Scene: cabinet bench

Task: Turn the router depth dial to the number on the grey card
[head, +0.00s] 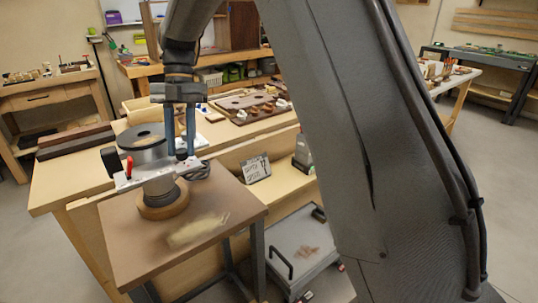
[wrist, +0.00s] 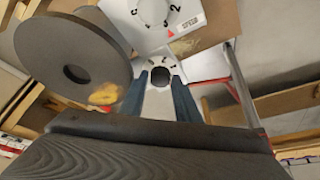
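The router (head: 150,155) stands on a small brown-topped table, with a dark round top and a pale body. In the wrist view its dark disc (wrist: 75,60) fills the upper left. My gripper (head: 181,152) points down at the router's right side. In the wrist view my gripper (wrist: 161,82) is open, its two blue fingers either side of a small dark round knob (wrist: 161,76) on a white numbered plate. Contact cannot be told. A white speed dial (wrist: 155,12) with a red triangle sits above it. The grey card (head: 257,168) stands on the bench; its writing is too small to read surely.
The small table (head: 120,240) has a pale dusty patch in front of the router. A long bench (head: 75,180) runs behind, with a wooden board of parts (head: 250,105). A red lever (head: 129,165) sticks up at the router's left. A grey lidded box (head: 300,250) is below right.

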